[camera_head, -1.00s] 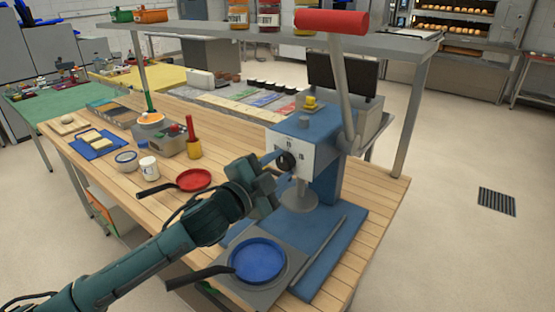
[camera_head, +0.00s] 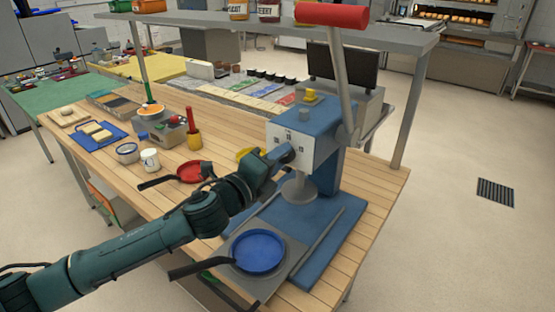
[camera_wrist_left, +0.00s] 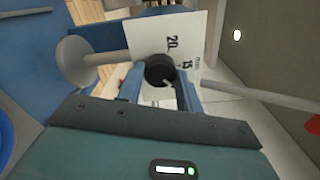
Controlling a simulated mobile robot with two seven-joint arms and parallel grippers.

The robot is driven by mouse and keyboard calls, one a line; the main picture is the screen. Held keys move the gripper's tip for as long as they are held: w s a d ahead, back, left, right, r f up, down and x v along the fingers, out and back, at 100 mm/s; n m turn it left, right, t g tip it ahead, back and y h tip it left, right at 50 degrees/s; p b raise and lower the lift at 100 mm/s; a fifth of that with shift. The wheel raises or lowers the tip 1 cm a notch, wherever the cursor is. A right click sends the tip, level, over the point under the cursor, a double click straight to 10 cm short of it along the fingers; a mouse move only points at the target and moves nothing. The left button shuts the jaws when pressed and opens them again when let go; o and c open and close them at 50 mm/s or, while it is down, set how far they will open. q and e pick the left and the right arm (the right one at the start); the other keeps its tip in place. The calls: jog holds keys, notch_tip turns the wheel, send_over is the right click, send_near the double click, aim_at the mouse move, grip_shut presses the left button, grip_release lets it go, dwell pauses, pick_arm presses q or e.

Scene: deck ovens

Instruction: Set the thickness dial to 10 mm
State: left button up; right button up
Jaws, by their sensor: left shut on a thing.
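The press (camera_head: 318,125) is blue, with a white dial plate (camera_head: 281,147) on its front. In the left wrist view the thickness dial (camera_wrist_left: 159,68) is a round black knob on the white plate (camera_wrist_left: 190,27), with "20" and "15" printed beside it. My left gripper (camera_head: 284,156) is at the plate and hides the dial in the head view. In the left wrist view its two blue fingers (camera_wrist_left: 160,84) are shut on the dial, one on each side. A small pale mark shows on the knob's lower right, but I cannot tell which number it indicates. My right gripper is out of view.
The press lever with a red grip (camera_head: 332,16) rises above the plate. A round grey press disc (camera_head: 299,190) hangs below it. A blue round pan (camera_head: 257,252) sits in front.

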pick_arm(q)
jog(key=shift+m, duration=1)
jog(key=o, duration=1)
jog(key=shift+s, duration=0.1)
jog(key=shift+b+v, duration=1.3)
jog(key=shift+v, duration=5.15)
jog(key=shift+a, duration=0.1)
